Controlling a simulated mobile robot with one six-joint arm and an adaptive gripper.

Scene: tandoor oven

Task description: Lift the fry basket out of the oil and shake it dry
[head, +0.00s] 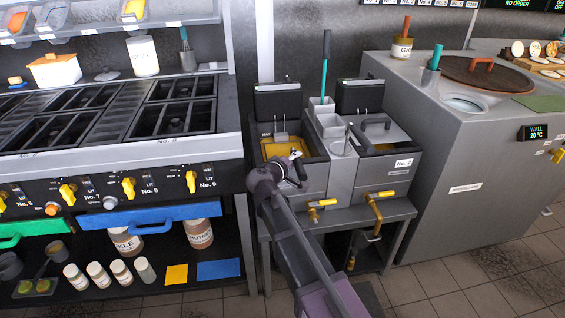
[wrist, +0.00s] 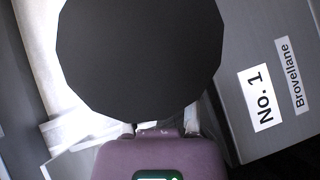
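The left fryer (head: 312,180) holds yellow oil (head: 285,149); its No. 1 label (wrist: 262,98) shows in the wrist view. My gripper (head: 291,163) is at this fryer's front rim, beside a short black handle-like piece (head: 301,169). The fry basket itself cannot be made out; my gripper and the rim cover part of the well. In the wrist view a large dark round face (wrist: 140,52), perhaps the handle's end, fills the upper middle. It hides my fingertips, so whether they grip anything cannot be told. My purple gripper body (wrist: 150,158) is below it.
The right fryer (head: 400,172), No. 2, has a grey lid with a dark handle. A teal-handled tool (head: 325,65) stands upright between the fryers. Yellow drain taps (head: 322,203) jut from the fronts. A burner range (head: 120,120) is left; a tandoor (head: 475,150) is right.

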